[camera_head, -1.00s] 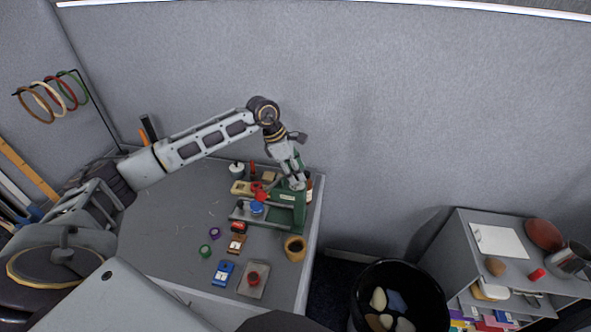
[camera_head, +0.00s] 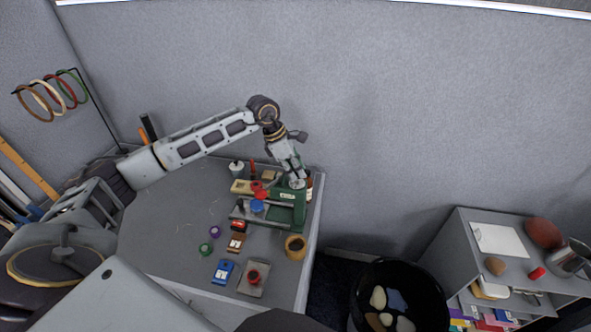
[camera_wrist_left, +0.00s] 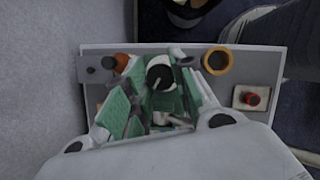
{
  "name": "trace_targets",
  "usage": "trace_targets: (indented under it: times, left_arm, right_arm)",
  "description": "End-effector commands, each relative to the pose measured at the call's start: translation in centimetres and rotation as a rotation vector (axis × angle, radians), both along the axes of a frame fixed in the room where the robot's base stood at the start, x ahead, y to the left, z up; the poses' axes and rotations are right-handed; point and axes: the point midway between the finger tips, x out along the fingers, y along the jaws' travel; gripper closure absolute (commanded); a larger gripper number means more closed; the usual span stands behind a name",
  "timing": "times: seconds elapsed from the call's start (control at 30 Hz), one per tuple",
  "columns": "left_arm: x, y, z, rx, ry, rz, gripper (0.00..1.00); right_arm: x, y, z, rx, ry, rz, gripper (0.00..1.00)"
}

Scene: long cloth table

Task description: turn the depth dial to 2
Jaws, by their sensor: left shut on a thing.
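A green bench machine (camera_head: 291,212) with a grey base stands near the right edge of the table. My left gripper (camera_head: 296,184) reaches down onto its top from above. In the left wrist view, a round dial (camera_wrist_left: 160,74) with a dark face, a white rim and a pale mark sits between the fingers of my left gripper (camera_wrist_left: 158,68). I take this to be the depth dial, and the gripper is shut on it. Its numbers cannot be read, so its setting cannot be told. In the head view the gripper hides the dial. My right gripper is not in view.
A blue knob (camera_head: 257,206) and red parts (camera_head: 259,189) are by the machine. A black bin (camera_head: 398,300) is right of the table.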

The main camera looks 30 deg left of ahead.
Motion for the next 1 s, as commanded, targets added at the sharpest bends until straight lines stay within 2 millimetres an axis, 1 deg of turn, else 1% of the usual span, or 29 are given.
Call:
trace_targets:
  times: [0.37,1.0]
  left_arm:
    - [0.0,0.0,-0.1,0.0,-0.003,0.14,0.98]
    - [-0.1,-0.2,-0.1,-0.001,-0.004,0.522,0.98]
  right_arm:
    - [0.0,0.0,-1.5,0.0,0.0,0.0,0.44]
    - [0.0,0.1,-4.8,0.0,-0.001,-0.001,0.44]
